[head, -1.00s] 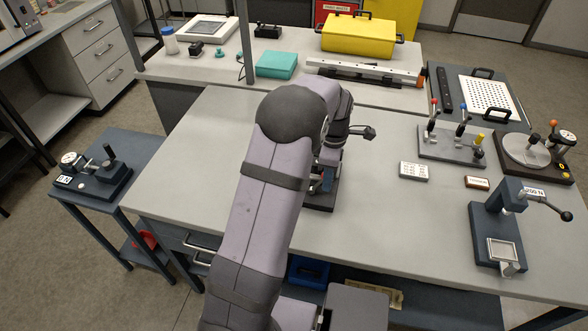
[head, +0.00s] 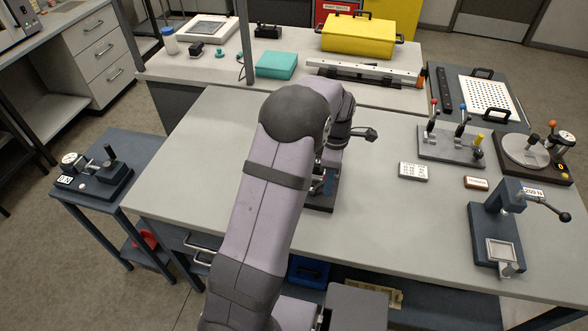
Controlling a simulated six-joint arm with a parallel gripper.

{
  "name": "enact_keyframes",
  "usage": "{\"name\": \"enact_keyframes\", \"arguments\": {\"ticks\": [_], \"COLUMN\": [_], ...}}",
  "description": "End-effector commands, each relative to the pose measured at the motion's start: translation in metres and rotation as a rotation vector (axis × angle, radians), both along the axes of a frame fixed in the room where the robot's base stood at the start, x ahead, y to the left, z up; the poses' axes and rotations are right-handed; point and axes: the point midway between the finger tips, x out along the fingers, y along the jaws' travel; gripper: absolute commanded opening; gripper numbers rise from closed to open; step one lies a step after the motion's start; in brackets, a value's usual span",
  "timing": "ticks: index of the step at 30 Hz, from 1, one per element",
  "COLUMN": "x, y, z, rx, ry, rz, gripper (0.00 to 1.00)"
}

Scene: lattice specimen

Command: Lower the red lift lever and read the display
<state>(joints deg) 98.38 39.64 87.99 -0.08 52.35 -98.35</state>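A lever with a red knob (head: 433,103) stands roughly upright on a grey stand (head: 430,145) at the right of the workbench, beside blue-knobbed and yellow-topped levers. My gripper's fingers are hidden behind my own arm, so their opening does not show. The wrist is over the middle of the bench, left of and apart from the red-knobbed lever. Below it, a dark-based device (head: 322,203) with a blue part is mostly covered. A gauge device (head: 103,178) on the left side table carries a small white readout (head: 66,180), too small to read surely. I cannot tell which display is meant.
A dark press (head: 497,222) with a lever arm stands at the right front. A round-plate device (head: 527,150) is behind it. A white card (head: 413,171) and a small brown block (head: 477,182) lie between. The bench's left part is clear.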

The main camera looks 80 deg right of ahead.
Motion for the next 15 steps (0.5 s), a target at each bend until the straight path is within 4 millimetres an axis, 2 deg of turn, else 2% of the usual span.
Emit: {"name": "enact_keyframes", "arguments": {"ticks": [9,15], "x": [0.0,0.0], "y": [0.0,0.0], "z": [0.036,0.052], "rx": [-0.002,-0.002], "ry": [0.0,0.0], "rz": [0.0,0.0], "gripper": [0.39,0.39]}}
